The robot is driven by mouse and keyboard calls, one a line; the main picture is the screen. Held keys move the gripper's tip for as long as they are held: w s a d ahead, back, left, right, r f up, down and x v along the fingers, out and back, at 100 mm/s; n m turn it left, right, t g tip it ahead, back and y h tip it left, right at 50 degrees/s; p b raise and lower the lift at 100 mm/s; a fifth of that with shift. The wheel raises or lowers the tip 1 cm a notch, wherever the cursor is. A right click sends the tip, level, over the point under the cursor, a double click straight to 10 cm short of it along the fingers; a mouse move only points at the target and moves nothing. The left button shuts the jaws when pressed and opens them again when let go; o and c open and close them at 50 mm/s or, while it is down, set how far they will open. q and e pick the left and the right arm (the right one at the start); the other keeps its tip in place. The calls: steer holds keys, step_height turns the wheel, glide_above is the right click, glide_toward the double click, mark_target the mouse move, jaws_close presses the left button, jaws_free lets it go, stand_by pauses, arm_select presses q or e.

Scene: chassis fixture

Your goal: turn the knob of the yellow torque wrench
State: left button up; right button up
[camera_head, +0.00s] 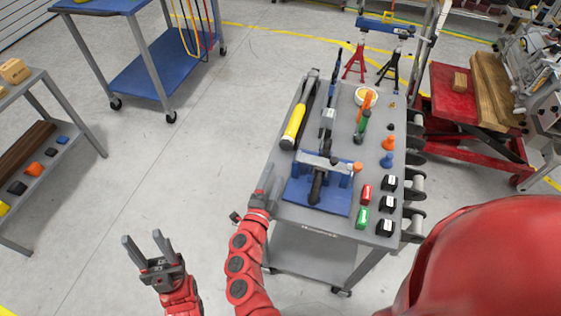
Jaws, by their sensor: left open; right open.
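The yellow torque wrench (295,122) lies on the left part of the grey cart's top (270,172). Its dark shaft points to the far side and its black knob end (287,143) faces me. My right gripper (265,191) is at the cart's near left corner, in front of the wrench and apart from it. It is open, and its small fingers are hard to make out. My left gripper (147,246) is open and empty over the floor, left of the cart, with its fingers pointing up in the picture.
A blue fixture (333,203) with a dark tool stands right of my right gripper. Another dark tool (327,117) lies beside the wrench. Red, green and black boxes, screwdrivers and a round dish fill the cart's right side. Shelves stand at left; floor between is clear.

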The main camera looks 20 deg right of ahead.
steer(key=v, duration=0.6)
steer(key=shift+b, duration=0.35)
